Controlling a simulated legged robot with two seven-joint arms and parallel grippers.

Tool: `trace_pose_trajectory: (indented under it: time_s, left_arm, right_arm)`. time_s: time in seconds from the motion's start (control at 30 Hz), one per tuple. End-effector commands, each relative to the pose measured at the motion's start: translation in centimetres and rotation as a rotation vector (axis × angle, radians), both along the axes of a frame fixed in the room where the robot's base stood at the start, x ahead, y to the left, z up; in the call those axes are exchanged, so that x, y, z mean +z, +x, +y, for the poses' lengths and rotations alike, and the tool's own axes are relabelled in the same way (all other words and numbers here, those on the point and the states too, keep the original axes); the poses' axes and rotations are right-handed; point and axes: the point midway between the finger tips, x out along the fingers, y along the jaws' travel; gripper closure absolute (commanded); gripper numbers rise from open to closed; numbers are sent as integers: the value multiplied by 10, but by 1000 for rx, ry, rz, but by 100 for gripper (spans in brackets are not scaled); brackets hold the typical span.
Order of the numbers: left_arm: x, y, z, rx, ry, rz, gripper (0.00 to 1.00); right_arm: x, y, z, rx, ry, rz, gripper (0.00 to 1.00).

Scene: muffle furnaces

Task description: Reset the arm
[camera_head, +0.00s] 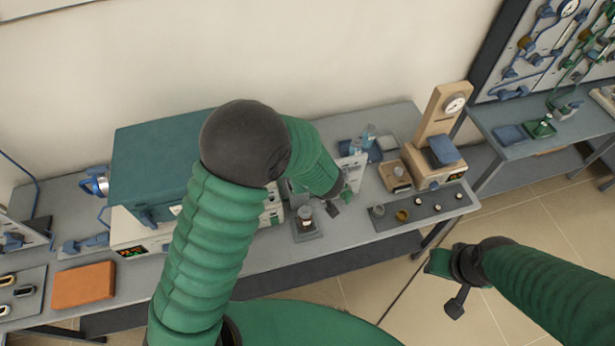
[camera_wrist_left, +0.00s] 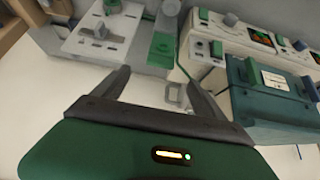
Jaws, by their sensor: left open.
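My left arm (camera_head: 205,235) rises from the bottom, bends at a dark elbow (camera_head: 245,143), and reaches right over the bench. My right arm (camera_head: 550,290) comes in from the right. Its gripper (camera_head: 447,282) hangs over the floor in front of the bench, apart from everything; its finger opening is unclear.
The bench (camera_head: 330,250) carries a teal-topped furnace (camera_head: 155,150) behind my left arm. An orange block (camera_head: 83,286) lies left. A dark strip with small cups (camera_head: 425,207) and a beige gauge stand (camera_head: 440,115) are right. Tiled floor (camera_head: 390,290) is open in front.

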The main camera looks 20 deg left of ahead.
Motion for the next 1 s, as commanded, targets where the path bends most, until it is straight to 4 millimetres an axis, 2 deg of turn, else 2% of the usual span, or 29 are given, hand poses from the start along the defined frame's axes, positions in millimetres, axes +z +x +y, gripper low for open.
trace_pose_trajectory:
  time_s: [0.43, 0.53, 0.63, 0.67, 0.77, 0.9, 1.0]
  left_arm:
    - [-1, 0, -1, -8, -6, -5, 18]
    - [-5, 6, -5, -73, -43, -39, 18]
    - [-13, 1, -15, -220, -120, -62, 18]
    - [-17, -7, -18, -272, -144, -56, 18]
    - [-36, -51, -20, -430, -194, 28, 18]
    - [-64, -127, 3, -551, -174, 217, 18]
    - [-74, -163, 23, -577, -137, 319, 18]
  right_arm:
    - [-3, 0, 0, 0, 0, 0, 65]
    - [-23, 0, 0, 0, 0, 0, 65]
    - [-57, 0, 0, 0, 0, 0, 65]
    - [-69, 0, 0, 0, 0, 1, 65]
    - [-104, 0, 0, 0, 0, 1, 65]
    - [-137, 0, 0, 0, 0, 1, 65]
    - [-146, 0, 0, 0, 0, 0, 65]
